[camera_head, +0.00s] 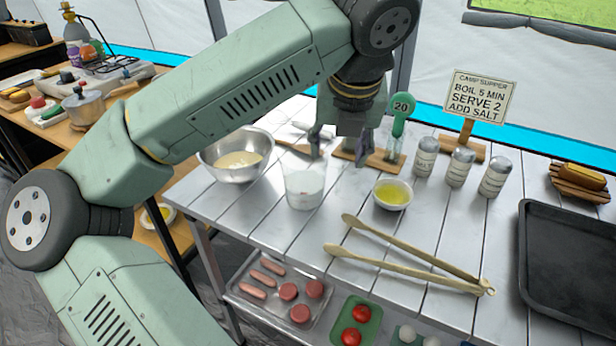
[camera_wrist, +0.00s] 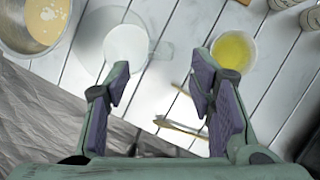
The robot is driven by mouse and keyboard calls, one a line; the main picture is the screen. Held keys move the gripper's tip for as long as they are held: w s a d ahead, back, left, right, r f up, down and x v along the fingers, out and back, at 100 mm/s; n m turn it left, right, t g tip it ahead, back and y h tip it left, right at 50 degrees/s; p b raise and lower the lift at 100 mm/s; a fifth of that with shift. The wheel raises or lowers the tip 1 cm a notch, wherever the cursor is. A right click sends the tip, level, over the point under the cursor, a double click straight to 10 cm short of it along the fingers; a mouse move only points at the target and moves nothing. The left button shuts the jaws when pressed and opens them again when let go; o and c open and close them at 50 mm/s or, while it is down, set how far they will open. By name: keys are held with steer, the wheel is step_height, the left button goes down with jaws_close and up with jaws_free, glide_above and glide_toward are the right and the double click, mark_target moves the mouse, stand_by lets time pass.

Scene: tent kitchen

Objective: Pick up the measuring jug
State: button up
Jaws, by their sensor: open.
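The measuring jug (camera_head: 305,187) is a clear cup with pale contents. It stands upright on the white slatted table (camera_head: 262,210), between a metal bowl and a small yellow-filled bowl. In the wrist view the jug (camera_wrist: 126,45) shows from above, with a clear handle on its right side. My gripper (camera_head: 340,146) is open and empty, pointing down above the table, beyond and slightly right of the jug in the head view. In the wrist view my gripper (camera_wrist: 161,78) has its purple-padded fingers spread apart, with the jug ahead of the left finger. I see no contact.
The metal bowl (camera_head: 222,166) stands left of the jug and the yellow-filled bowl (camera_head: 393,194) right. Wooden tongs (camera_head: 410,252) lie in front. A black tray (camera_head: 570,262) lies far right.

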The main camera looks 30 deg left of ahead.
mark_target(336, 165)
steer(key=shift+p+x, duration=0.3)
steer(key=shift+x, duration=2.8)
steer(key=shift+d, duration=0.15)
steer(key=shift+c, duration=0.4)
jaws_close()
